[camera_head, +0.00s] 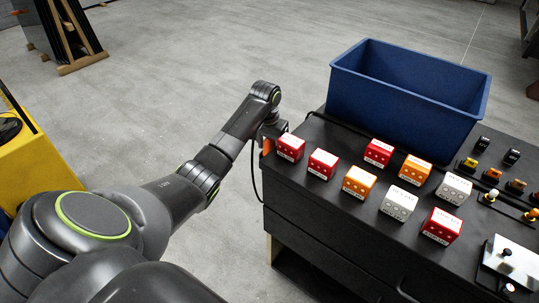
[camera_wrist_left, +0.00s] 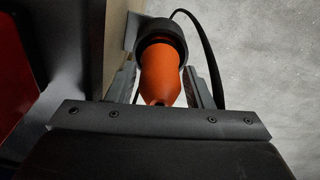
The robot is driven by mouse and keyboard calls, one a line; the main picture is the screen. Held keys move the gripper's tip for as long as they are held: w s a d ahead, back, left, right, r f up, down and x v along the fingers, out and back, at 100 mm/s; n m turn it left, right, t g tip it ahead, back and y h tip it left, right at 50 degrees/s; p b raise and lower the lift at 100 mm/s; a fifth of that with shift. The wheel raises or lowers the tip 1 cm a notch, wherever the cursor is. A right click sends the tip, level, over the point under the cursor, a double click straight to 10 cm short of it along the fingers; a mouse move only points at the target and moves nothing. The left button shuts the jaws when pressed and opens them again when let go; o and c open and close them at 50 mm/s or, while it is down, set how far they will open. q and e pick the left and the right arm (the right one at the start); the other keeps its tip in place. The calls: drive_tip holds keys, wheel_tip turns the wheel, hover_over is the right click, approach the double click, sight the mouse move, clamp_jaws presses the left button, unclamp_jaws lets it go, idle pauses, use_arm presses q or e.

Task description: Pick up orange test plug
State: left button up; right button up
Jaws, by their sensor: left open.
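The orange test plug (camera_wrist_left: 160,78) fills the middle of the left wrist view, with a dark collar at its far end and a black cable running off it. In the head view a little of its orange body (camera_head: 267,146) shows at the left edge of the dark cabinet. My left gripper (camera_wrist_left: 163,88) is open, with one finger on each side of the plug. Whether either finger touches it I cannot tell. In the head view my left gripper (camera_head: 270,132) is at the cabinet's left corner, partly hidden by its own wrist. My right gripper does not show.
The dark cabinet (camera_head: 330,212) carries several red, orange and white boxes; a red box (camera_head: 291,148) stands close beside my left gripper. A blue bin (camera_head: 400,95) stands at the back. Switches and a metal plate (camera_head: 512,262) are at the right. Left of the cabinet is open floor.

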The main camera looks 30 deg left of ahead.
use_arm(q)
drive_tip(key=shift+c, duration=0.4)
drive_tip(key=c, duration=0.8)
